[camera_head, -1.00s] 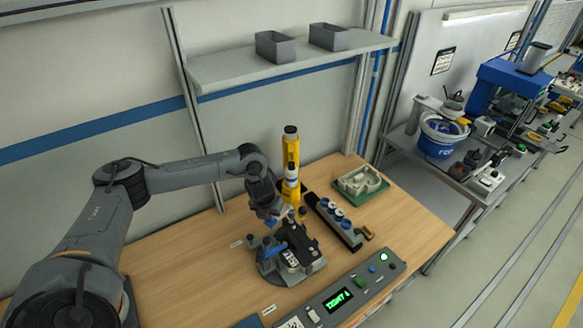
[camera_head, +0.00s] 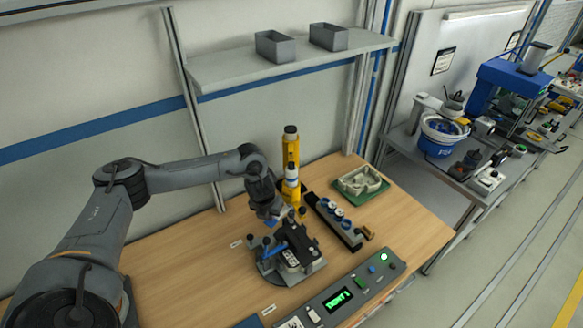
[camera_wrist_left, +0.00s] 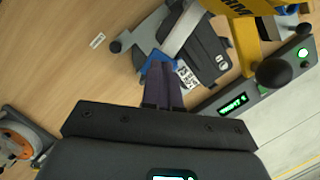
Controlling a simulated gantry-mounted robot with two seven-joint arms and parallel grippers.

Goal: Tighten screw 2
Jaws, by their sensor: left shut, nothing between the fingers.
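A fixture (camera_head: 268,270) with clamps and a blue part stands on the wooden bench and holds a dark workpiece (camera_head: 296,252) with a labelled light patch. In the left wrist view the workpiece (camera_wrist_left: 200,62) lies just beyond my fingertips. No single screw can be told apart. My left gripper (camera_head: 268,219) is above the fixture's back edge, and its fingers (camera_wrist_left: 162,78) are shut and empty, close to a blue part (camera_wrist_left: 155,58). Whether they touch it I cannot tell. A yellow power screwdriver (camera_head: 291,155) stands upright behind the fixture. My right gripper is out of view.
A control box (camera_head: 338,299) with a green display and buttons lies along the front edge. A rack of round blue-and-white pieces (camera_head: 337,215) and a green tray (camera_head: 361,191) with a light casting stand to the right. The bench's left part is clear.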

